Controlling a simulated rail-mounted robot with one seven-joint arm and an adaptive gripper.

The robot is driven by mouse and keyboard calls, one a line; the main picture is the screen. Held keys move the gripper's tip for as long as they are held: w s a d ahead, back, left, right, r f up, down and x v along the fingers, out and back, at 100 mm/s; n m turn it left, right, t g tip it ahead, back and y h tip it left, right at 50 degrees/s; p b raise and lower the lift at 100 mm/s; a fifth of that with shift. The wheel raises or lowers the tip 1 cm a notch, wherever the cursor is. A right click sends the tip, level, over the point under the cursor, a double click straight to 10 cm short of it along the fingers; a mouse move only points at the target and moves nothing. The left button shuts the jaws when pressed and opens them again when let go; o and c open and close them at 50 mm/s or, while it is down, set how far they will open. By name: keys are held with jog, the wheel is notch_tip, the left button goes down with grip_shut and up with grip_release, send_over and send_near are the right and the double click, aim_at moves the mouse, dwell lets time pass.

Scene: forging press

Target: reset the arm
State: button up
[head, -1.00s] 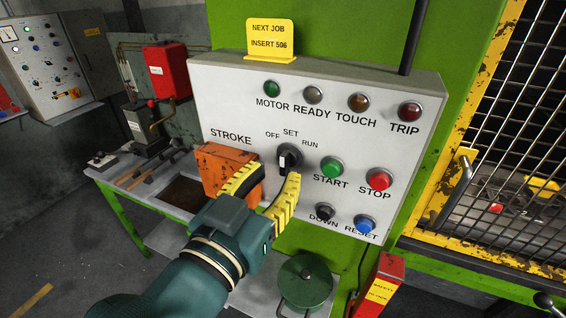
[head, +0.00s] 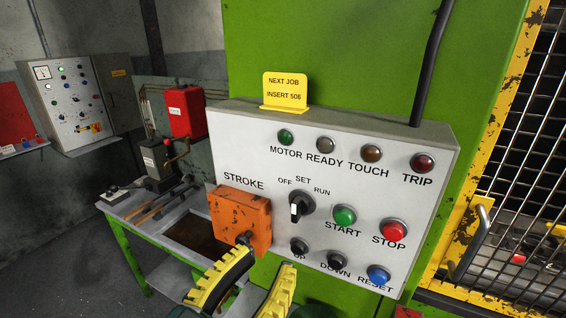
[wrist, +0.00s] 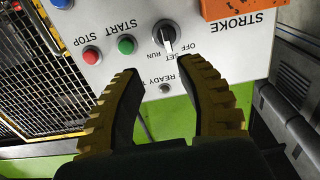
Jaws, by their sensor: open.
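My gripper (head: 266,262) is at the bottom of the head view, in front of the control panel's (head: 240,150) lower left part. Its two yellow and black fingers are spread apart with nothing between them. In the wrist view my gripper (wrist: 162,72) shows open, its fingertips below the black selector knob (wrist: 165,36) in that inverted picture. The selector knob (head: 301,208) stands clear of the fingers in the head view. I cannot tell for sure which label it points at. The rest of my arm is mostly out of view.
The orange STROKE box (head: 240,217) sticks out close to my fingers. Green START (head: 344,215), red STOP (head: 393,231) and blue RESET (head: 378,275) buttons lie to the right. A workbench (head: 125,240) with tools stands left. A yellow-framed mesh guard (head: 520,190) stands right.

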jog(key=d+f+m, duration=0.1)
jog(key=d+m, duration=0.1)
jog(key=d, duration=1.5)
jog(key=s+a+r+n+t+y+p, duration=0.2)
jog(key=s+a+r+n+t+y, duration=0.1)
jog(key=a+r+n+t+y, duration=0.4)
notch_tip(320, 180, up, 23)
jog(key=g+p, duration=0.1)
jog(key=p, duration=2.1)
jog(key=shift+d+p, duration=0.2)
jog(key=shift+p, duration=0.15)
jog(key=shift+w+r, duration=0.1)
